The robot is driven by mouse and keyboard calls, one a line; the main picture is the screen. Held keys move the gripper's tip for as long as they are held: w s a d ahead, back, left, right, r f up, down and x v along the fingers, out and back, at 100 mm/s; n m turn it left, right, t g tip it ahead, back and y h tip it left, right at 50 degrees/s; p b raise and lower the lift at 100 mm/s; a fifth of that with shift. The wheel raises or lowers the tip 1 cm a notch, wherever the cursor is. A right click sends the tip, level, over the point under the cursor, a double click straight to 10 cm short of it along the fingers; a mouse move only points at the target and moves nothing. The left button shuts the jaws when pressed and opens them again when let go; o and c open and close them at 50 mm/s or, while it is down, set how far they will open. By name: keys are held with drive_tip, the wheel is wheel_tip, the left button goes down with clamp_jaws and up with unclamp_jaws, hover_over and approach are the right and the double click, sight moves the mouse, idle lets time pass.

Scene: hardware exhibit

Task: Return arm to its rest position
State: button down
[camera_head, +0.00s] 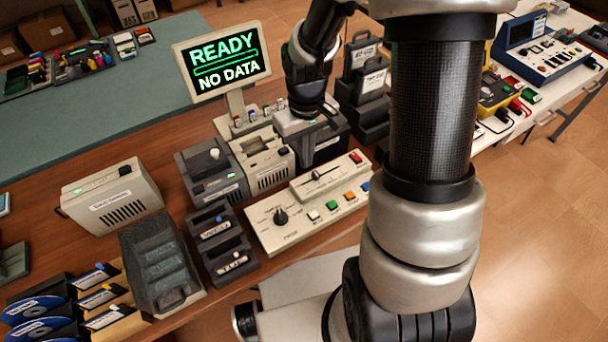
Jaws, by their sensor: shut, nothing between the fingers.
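My arm comes down from the top of the picture, and its large links cover the right of centre. My gripper (308,124) points down at the back of the wooden table (95,255), just right of the monitor stand and above a dark device. It is shut and holds nothing that I can see. The fingertips are small and partly hidden, so I cannot tell whether they touch the device below.
A control panel (292,222) with a knob, slider and coloured buttons lies in front of the gripper. A beige box (112,197), a grey bin (160,265) and discs (35,305) stand at left. Black holders (362,85) stand close to the gripper's right. Bare wood lies at left.

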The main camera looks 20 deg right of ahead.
drive_tip(key=s+r+m+t+p, duration=0.1)
drive_tip(key=s+r, duration=0.3)
drive_tip(key=r, duration=0.5)
drive_tip(key=s+r+m+t+p, duration=0.1)
drive_tip(key=s+r, duration=0.3)
drive_tip(key=r, duration=0.6)
drive_tip(key=s+r+m+t+p, duration=0.1)
drive_tip(key=s+r+t+p, duration=0.1)
drive_tip(key=s+r, duration=0.3)
wheel_tip(320, 180, up, 5)
drive_tip(key=shift+a+f+t+p, duration=0.1)
drive_tip(key=shift+a+t+p, duration=0.2)
drive_tip(key=shift+t, duration=0.5)
